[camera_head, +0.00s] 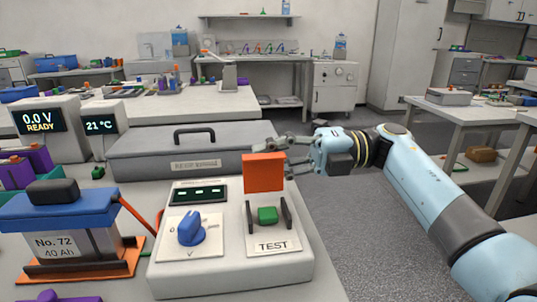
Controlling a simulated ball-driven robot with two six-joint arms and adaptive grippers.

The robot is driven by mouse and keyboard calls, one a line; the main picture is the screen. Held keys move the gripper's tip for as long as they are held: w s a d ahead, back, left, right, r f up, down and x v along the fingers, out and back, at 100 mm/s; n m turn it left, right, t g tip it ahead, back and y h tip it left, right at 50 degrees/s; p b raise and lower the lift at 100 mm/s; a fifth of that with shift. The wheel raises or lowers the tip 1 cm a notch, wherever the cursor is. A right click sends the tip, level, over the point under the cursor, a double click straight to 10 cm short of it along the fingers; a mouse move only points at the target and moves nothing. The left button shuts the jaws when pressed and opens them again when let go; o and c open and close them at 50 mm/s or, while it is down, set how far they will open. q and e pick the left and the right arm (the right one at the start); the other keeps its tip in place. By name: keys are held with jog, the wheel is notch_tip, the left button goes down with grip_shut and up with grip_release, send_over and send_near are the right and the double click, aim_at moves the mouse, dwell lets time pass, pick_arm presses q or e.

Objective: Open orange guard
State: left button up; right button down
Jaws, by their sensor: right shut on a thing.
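The orange guard (263,172) stands raised, close to upright, at the back of its mount on the white control box (230,270). Below and in front of it, the green button (267,215) is uncovered between two dark side brackets, above the TEST label. My right gripper (288,160) reaches in from the right and is shut on the orange guard at its upper right edge. The guard hides part of the fingertips. My left gripper is not in view.
A blue knob (190,229) sits left of the button on the same box. A grey lidded case (190,152) stands close behind. Open floor lies to the right.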

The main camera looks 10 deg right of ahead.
jog(key=shift+s+f, duration=0.1)
jog(key=shift+f, duration=0.1)
jog(key=c, duration=1.4)
grip_release()
jog(key=shift+f, duration=0.1)
jog(key=shift+r, duration=0.2)
jog(key=d, duration=1.2)
jog(key=shift+d, duration=0.1)
